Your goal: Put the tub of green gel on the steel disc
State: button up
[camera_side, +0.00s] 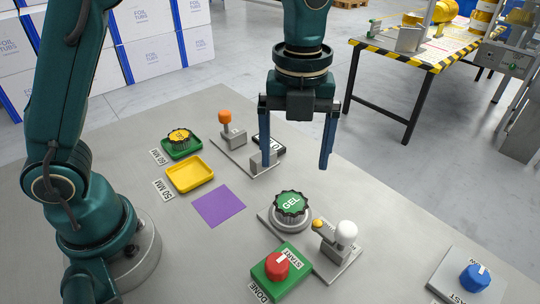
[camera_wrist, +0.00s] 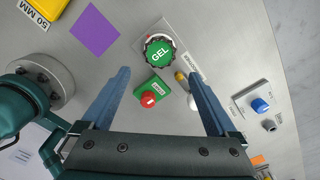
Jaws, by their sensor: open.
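The tub of green gel (camera_side: 291,204), dark-rimmed with a green top marked GEL, sits upright on the round steel disc (camera_side: 290,224) of a grey press base. The tub also shows in the wrist view (camera_wrist: 159,52), near the top middle. My gripper (camera_side: 297,165) is open and empty, with its fingers pointing down, above the table and apart from the tub. In the wrist view its blue fingers (camera_wrist: 157,74) are spread wide, with the tub beyond the tips. The tub hides most of the disc.
A white-knobbed lever (camera_side: 345,235) stands right of the tub. A red dial on a green box (camera_side: 276,268) is in front. A purple square (camera_side: 219,206), yellow tray (camera_side: 190,174) and green tray with a yellow-topped tub (camera_side: 179,137) lie left. A blue knob (camera_side: 474,277) is at right.

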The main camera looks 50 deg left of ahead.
jog(key=s+a+r+n+t, duration=0.1)
jog(key=s+a+n, duration=0.3)
jog(key=n, duration=0.9)
jog(key=s+a+r+n+t, duration=0.1)
jog(key=s+a+n+t, duration=0.3)
jog(key=s+n, duration=0.4)
jog(key=a+n, duration=0.1)
jog(key=n, duration=0.5)
jog(key=shift+r+t, duration=0.2)
jog(key=shift+t, duration=0.1)
